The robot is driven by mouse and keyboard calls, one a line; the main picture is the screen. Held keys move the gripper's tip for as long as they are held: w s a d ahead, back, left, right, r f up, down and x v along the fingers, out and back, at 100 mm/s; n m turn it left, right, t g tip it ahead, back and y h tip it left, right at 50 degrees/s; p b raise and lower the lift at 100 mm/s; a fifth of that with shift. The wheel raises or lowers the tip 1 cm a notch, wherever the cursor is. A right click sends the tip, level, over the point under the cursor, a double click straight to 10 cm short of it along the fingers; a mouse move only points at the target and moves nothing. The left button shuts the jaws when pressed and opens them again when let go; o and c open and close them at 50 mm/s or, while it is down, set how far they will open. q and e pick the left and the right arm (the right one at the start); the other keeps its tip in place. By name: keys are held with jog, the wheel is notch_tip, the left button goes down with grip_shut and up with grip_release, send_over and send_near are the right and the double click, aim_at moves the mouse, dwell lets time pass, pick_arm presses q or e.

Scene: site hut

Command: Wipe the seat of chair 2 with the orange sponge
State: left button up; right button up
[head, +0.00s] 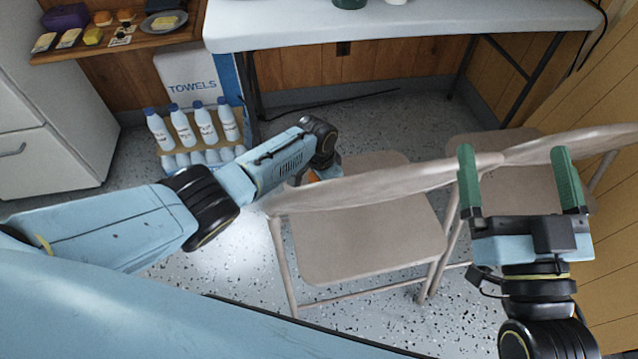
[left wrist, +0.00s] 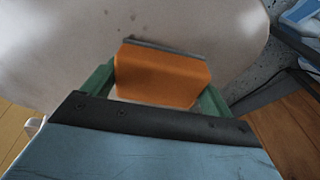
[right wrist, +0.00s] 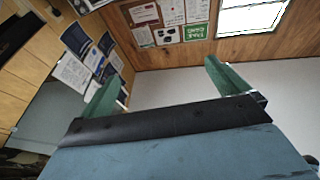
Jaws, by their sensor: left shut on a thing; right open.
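My left gripper (left wrist: 158,88) is shut on the orange sponge (left wrist: 165,76), held between its green fingers over a pale beige chair seat (left wrist: 60,45) with a few dark spots. I cannot tell if the sponge touches the seat. In the head view a sliver of the sponge (head: 329,173) shows behind the backrest of the left beige folding chair (head: 368,240); the left fingers are mostly hidden. A second folding chair (head: 525,190) stands to its right. No label shows which is chair 2. My right gripper (head: 514,165) is open and empty, in front of the right chair in the head view.
A white folding table (head: 420,28) stands behind the chairs. A carton of white bottles (head: 170,160) sits on the floor at left, by a towels box (head: 190,80). Speckled floor (head: 390,120) is clear between table and chairs.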

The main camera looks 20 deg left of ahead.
pick_arm(q)
jog(key=shift+w+d+f+b, duration=0.1)
jog(key=shift+w+d+b, duration=0.15)
jog(key=shift+d, duration=0.15)
jog(key=shift+w+d+b, duration=0.1)
jog(key=shift+d+b, duration=0.15)
jog(key=shift+d, duration=0.15)
jog(key=shift+w+d, duration=0.1)
jog(key=shift+d, duration=0.1)
pick_arm(e)
jog(key=shift+f, duration=0.65)
jog(key=shift+f, duration=0.15)
